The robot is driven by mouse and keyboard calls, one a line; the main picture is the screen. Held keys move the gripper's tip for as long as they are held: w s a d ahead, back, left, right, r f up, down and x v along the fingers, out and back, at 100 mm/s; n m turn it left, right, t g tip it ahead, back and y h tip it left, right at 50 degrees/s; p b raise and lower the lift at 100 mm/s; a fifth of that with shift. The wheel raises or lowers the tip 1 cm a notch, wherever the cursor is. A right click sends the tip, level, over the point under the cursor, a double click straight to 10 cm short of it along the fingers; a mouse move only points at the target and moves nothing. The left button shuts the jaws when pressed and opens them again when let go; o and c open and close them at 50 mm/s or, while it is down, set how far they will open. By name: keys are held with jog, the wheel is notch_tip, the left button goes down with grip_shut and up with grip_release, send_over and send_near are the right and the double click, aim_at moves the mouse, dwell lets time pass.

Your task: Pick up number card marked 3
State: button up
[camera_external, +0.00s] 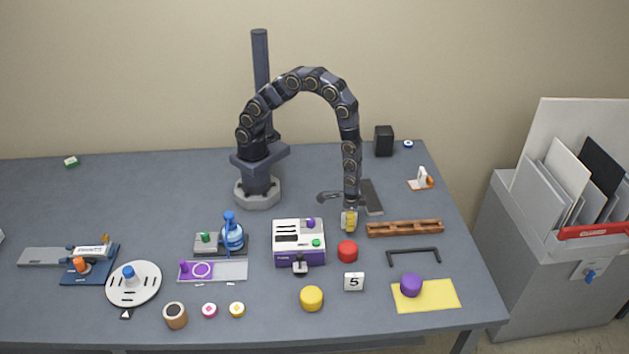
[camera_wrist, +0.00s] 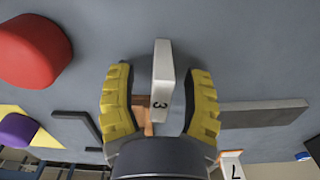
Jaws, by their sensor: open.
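The white number card marked 3 (camera_wrist: 163,75) shows in the wrist view, seen nearly edge-on, between the two yellow fingers of my gripper (camera_wrist: 160,92). The fingers are open, with a gap on each side of the card. In the external view my gripper (camera_external: 349,219) points down at the table, behind the red cylinder (camera_external: 347,251) and left of the brown wooden rack (camera_external: 405,228). I cannot make out the card clearly there, as the fingers cover that spot. The red cylinder is also at the upper left of the wrist view (camera_wrist: 35,50).
A card marked 5 (camera_external: 354,282) stands in front of the red cylinder. A white card marked 7 (camera_wrist: 232,168) is at the lower right of the wrist view. A purple machine (camera_external: 299,256) is left of my gripper, and a dark flat plate (camera_external: 372,197) is behind it.

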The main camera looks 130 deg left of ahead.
grip_shut()
